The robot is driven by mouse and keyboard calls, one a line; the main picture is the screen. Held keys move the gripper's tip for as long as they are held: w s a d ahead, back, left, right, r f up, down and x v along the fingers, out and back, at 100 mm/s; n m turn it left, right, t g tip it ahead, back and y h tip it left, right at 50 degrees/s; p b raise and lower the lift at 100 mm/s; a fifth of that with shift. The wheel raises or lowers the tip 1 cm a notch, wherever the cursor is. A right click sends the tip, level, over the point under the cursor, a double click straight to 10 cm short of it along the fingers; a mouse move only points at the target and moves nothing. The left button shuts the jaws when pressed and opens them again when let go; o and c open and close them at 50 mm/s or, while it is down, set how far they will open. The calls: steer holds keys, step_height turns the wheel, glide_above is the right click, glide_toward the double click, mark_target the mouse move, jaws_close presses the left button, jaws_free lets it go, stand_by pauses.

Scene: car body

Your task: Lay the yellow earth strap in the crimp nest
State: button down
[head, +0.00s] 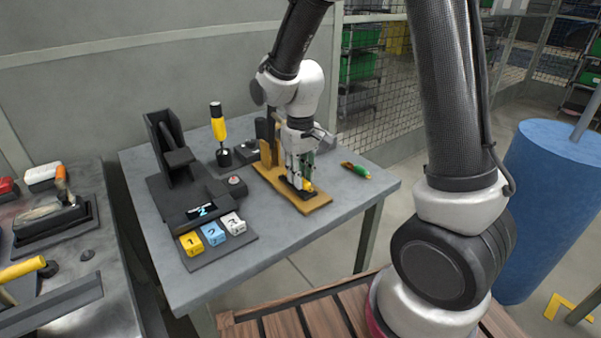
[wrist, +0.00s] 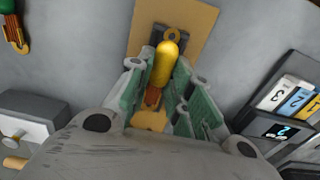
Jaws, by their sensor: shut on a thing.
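My gripper (head: 300,178) is shut on the yellow earth strap (head: 308,186), low over the wooden board (head: 319,203). In the wrist view the strap's rounded yellow body (wrist: 166,63) lies between the green finger pads. A ring lug shows at its far end and copper-coloured braid at its near end. The dark crimp nest (head: 288,188) is on the board under my gripper, and part of it shows around the strap's far end in the wrist view (wrist: 157,37). The fingers and strap hide most of the nest. I cannot tell whether the strap touches its bottom.
A green strap (head: 355,170) lies on the grey table right of the board. A black press-like device (head: 180,175) and numbered white, blue and yellow blocks (head: 213,233) are at the left. A yellow-handled tool (head: 218,128) stands behind. The table's front right is clear.

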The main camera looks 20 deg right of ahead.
steer(key=shift+f, duration=0.65)
steer(key=c, duration=1.2)
jaws_free()
step_height(320, 180, up, 12)
